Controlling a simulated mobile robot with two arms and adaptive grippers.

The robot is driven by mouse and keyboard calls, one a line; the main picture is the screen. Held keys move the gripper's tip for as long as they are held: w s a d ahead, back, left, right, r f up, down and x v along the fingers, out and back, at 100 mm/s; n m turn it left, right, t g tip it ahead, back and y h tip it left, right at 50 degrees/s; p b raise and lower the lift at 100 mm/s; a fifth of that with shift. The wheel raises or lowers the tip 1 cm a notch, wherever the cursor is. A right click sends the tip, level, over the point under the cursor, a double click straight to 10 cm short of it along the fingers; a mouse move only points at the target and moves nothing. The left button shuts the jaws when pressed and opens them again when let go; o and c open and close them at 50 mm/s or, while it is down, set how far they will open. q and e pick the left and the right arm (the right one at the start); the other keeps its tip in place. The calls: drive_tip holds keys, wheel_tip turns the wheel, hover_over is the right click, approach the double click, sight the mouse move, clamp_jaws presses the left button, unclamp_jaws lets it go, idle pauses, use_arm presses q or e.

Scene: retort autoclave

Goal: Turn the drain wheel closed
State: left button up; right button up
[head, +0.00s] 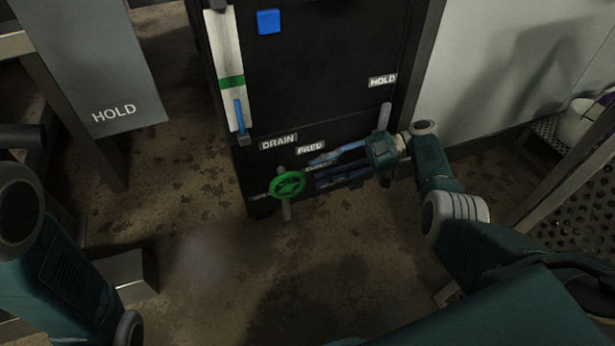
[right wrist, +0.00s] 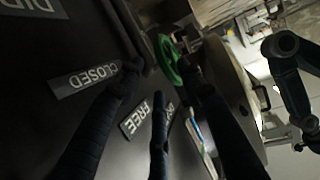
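The green drain wheel (head: 288,184) sits low on the front of the black cabinet, below the DRAIN label (head: 279,142). In the right wrist view the wheel (right wrist: 169,60) shows beyond the fingertips. My right gripper (head: 315,172) is open, its fingers spread and pointing left toward the wheel. Its fingertips are just right of the rim, and I see no clear contact. The fingers also show in the right wrist view (right wrist: 162,78), with nothing between them. The CLOSED label (right wrist: 85,80) and FREE label (right wrist: 136,118) are beside the fingers. My left gripper is out of view.
The black cabinet (head: 310,80) carries a blue square (head: 269,21), a gauge strip with a green band (head: 231,82) and a HOLD label (head: 382,81). A grey HOLD panel (head: 95,65) stands at left. A perforated rack (head: 570,215) is at right. Floor before the cabinet is clear.

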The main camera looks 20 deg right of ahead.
drive_tip(key=w+v, duration=0.1)
drive_tip(key=v, duration=0.5)
drive_tip(key=shift+s, duration=0.5)
drive_tip(key=shift+s+f, duration=0.1)
